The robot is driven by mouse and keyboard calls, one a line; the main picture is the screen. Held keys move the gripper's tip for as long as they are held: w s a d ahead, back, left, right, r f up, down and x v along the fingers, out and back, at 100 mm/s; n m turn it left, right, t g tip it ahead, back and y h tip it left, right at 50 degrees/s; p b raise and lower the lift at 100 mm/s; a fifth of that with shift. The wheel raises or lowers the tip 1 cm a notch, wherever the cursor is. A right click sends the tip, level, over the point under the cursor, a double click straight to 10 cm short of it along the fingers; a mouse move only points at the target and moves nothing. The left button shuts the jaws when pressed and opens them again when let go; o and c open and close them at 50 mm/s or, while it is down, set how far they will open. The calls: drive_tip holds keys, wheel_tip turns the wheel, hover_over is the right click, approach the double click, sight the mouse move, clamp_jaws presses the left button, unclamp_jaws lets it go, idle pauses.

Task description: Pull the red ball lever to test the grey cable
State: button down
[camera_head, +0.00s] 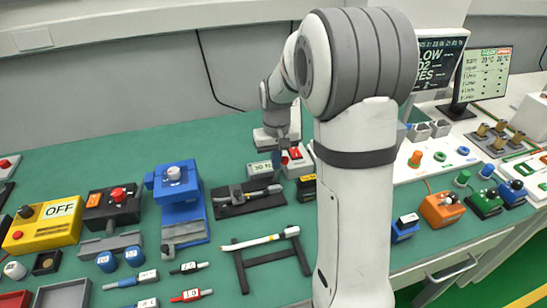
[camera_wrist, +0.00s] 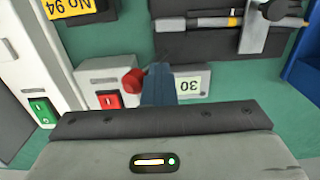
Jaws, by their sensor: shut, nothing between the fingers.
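The red ball (camera_wrist: 133,81) of the lever shows in the wrist view, just left of my gripper's fingers (camera_wrist: 158,84). The fingers are shut and empty; I cannot tell if they touch the ball. The lever's arm is mostly hidden.
A blue press (camera_head: 178,201) stands left. Some green mat between the fixtures is bare.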

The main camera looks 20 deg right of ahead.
drive_tip(key=shift+a, duration=2.5)
wheel_tip(320, 180, up, 7)
drive_tip(key=p, duration=0.5)
drive_tip(key=s+d+r+t, duration=0.1)
drive_tip(key=s+r, duration=0.2)
drive_tip(key=s, duration=0.8)
drive_tip(key=s+d+r+t, duration=0.1)
drive_tip(key=s+r, duration=0.3)
drive_tip(key=s, duration=0.8)
drive_tip(key=shift+t, duration=0.5)
